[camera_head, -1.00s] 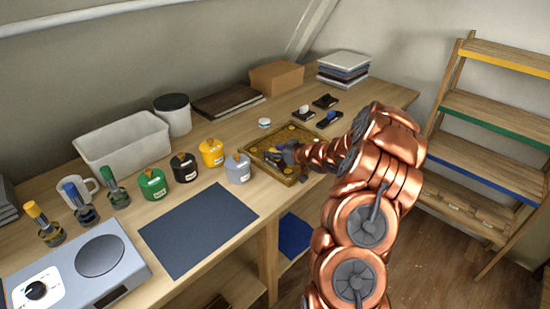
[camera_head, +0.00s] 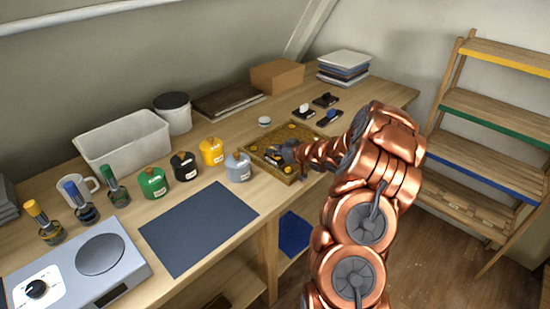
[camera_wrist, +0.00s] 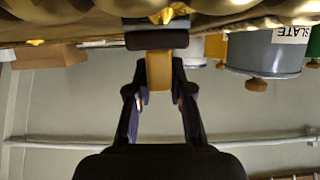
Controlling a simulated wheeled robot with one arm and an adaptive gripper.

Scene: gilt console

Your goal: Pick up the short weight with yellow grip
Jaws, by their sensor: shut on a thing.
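My gripper (camera_head: 283,153) is low over the gilt tray (camera_head: 254,160) on the table in the head view. In the wrist view, which is upside down, my gripper (camera_wrist: 159,98) has its two dark fingers on either side of a yellow grip (camera_wrist: 159,72), shut on it. The grip belongs to the short weight, whose dark base (camera_wrist: 157,41) is against or just off the gilt surface; I cannot tell which. The weight is mostly hidden by my gripper in the head view.
Several lidded canisters, including the grey one (camera_head: 238,168) and the yellow one (camera_head: 211,152), stand left of the tray. Small dark blocks with knobs (camera_head: 329,117) lie behind it. A taller yellow-topped piece (camera_head: 36,212) stands far left. The dark mat (camera_head: 198,228) is bare.

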